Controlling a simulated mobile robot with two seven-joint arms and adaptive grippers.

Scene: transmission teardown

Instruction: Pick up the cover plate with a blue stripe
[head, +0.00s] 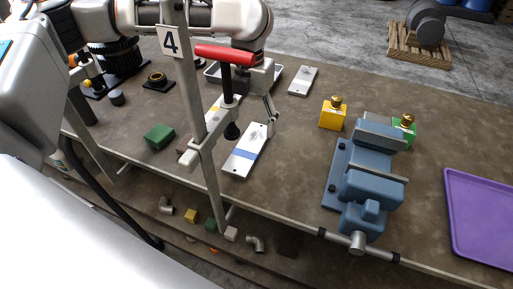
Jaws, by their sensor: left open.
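The cover plate with a blue stripe (240,166) is a pale rectangular plate lying flat on the bench, with the stripe across its middle and dark holes at its ends. My left gripper (270,124) comes down from the top at the plate's upper right end. Its fingers are open and close to that end; I cannot tell whether they touch it. A clamp and post hide part of the gripper. My right gripper is not in view.
A post with a "4" sign (170,41) and a red-handled clamp (225,55) stands just left of the plate. Another pale plate (302,81), a yellow block (332,116), a blue vise (370,185), a green block (159,136) and a purple tray (482,218) surround it.

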